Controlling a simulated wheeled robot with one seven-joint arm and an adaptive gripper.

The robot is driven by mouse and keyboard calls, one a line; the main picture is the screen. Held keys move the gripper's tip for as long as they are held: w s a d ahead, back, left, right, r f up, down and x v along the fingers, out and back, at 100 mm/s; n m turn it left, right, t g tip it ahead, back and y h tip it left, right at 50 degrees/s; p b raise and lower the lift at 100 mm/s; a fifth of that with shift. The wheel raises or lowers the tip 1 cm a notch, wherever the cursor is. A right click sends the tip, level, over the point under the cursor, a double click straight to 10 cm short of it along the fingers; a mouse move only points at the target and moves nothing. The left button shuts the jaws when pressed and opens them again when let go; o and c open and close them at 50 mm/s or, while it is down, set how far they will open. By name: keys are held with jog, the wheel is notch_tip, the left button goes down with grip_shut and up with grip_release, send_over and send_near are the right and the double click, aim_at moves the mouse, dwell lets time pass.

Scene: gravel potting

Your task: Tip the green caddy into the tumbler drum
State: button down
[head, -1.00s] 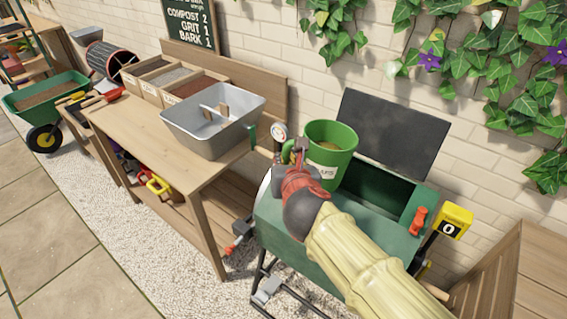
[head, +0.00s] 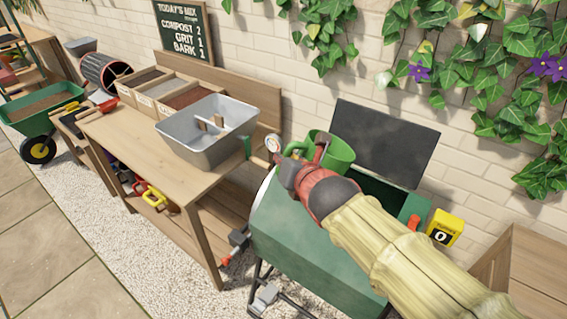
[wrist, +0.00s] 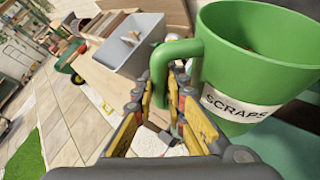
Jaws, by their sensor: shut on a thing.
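The green caddy (head: 340,150) is held in the air above the tumbler drum (head: 300,240), tilted in the head view. My gripper (wrist: 162,95) is shut on the caddy's handle. In the wrist view the caddy (wrist: 255,62) fills the right side, with a white "SCRAPS" label and a little brown content inside its rim. The drum is a green body on a dark frame. Its top opening (head: 375,190) is partly hidden behind the caddy and my arm. I cannot tell whether anything is falling into it.
A dark panel (head: 385,142) stands upright behind the drum, near the brick wall. A yellow "0" counter (head: 444,230) is at its right. The wooden bench (head: 150,150) at the left holds a grey tub (head: 205,150) close to the drum. A wooden crate (head: 520,265) stands at right.

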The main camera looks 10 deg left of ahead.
aim_at(289, 148)
jog(key=shift+w+d+r, duration=0.1)
jog(key=shift+w+r, duration=0.05)
jog(key=shift+r, duration=0.15)
jog(key=shift+w+r+p, duration=0.1)
jog(key=shift+r+p, duration=0.2)
jog(key=shift+p, duration=1)
jog(key=p, duration=0.5)
jog(key=shift+w+r+m+y, duration=0.15)
jog(key=shift+r+m+y, duration=0.1)
jog(key=shift+m+y, duration=0.05)
jog(key=p, duration=0.6)
jog(key=shift+d+r+g, duration=0.2)
jog(key=shift+r+g, duration=0.1)
jog(key=shift+a+p, duration=0.1)
jog(key=shift+p, duration=0.85)
jog(key=p, duration=0.5)
jog(key=shift+w+r+m+y, duration=0.2)
jog(key=shift+r+m+y, duration=0.1)
jog(key=shift+m, duration=0.1)
